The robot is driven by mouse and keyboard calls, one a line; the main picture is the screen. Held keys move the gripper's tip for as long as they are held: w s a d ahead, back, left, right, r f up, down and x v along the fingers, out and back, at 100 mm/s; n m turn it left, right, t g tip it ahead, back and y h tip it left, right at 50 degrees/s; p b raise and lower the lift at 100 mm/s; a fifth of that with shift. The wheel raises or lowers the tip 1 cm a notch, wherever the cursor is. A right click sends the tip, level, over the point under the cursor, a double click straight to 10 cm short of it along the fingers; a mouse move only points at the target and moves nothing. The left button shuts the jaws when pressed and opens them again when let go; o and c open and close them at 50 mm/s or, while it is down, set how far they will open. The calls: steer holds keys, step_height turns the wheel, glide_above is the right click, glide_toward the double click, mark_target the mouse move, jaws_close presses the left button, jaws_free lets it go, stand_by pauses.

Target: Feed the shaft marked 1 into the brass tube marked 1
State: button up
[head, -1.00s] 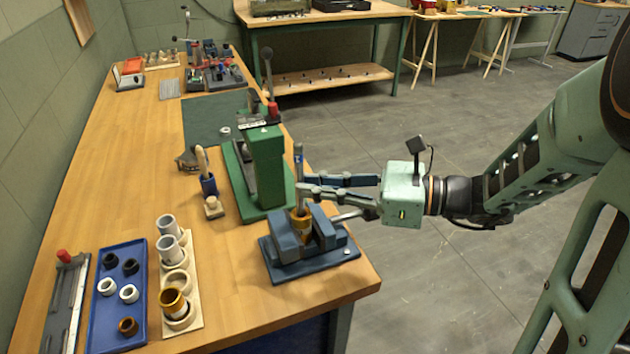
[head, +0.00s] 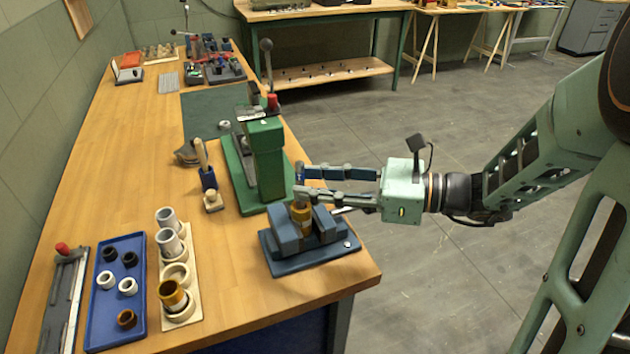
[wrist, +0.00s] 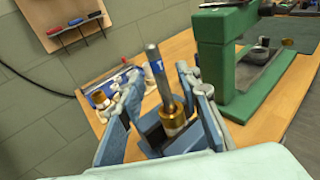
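The grey shaft (wrist: 163,82) has a blue band with a pale mark near its top. It stands nearly upright with its lower end inside the brass tube (wrist: 173,117). In the head view the shaft (head: 300,173) shows only as a short top above the brass tube (head: 301,216). The tube is held between the jaws of the blue-grey vise (head: 312,262). My gripper (wrist: 160,82) is open, with one finger on each side of the shaft and gaps visible. In the head view my gripper (head: 300,183) is just above the vise.
A green press (head: 265,165) stands close behind the vise. A wooden rack (head: 195,318) with grey and brass tubes and a blue tray (head: 97,332) of rings lie to the left.

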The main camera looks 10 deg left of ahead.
steer(key=s+d+r, duration=0.1)
steer(key=d, duration=1.1)
steer(key=shift+r, duration=0.2)
steer(key=shift+a, duration=0.1)
